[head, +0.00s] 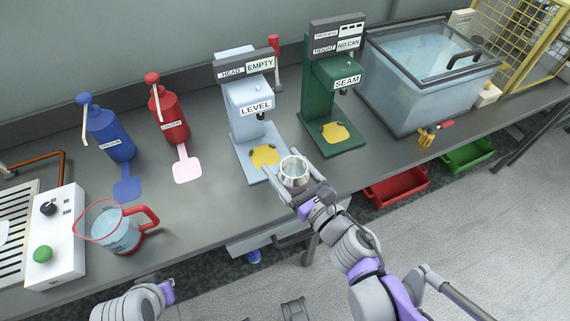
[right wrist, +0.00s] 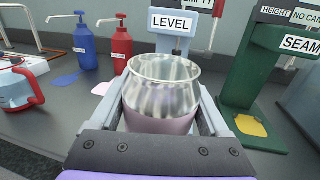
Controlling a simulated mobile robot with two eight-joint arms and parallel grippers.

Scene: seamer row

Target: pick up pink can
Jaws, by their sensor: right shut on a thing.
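The can (head: 294,174) is an open-topped, shiny silver can with a pinkish lower part. In the right wrist view the can (right wrist: 160,95) stands upright between the fingers and fills the middle of the picture. My right gripper (head: 291,181) is shut on the can, with one finger on each side. It holds the can at the front edge of the bench, just in front of the light blue LEVEL machine (head: 252,108). My left arm shows at the bottom left, with its gripper (head: 166,291) only partly visible and its jaws unclear.
The green SEAM machine (head: 331,100) stands right of the LEVEL machine, then a clear lidded tank (head: 415,95). Blue (head: 110,135) and red (head: 168,115) pump bottles and a red-handled jug (head: 118,232) stand left. Red (head: 396,190) and green (head: 467,157) bins sit below the bench edge.

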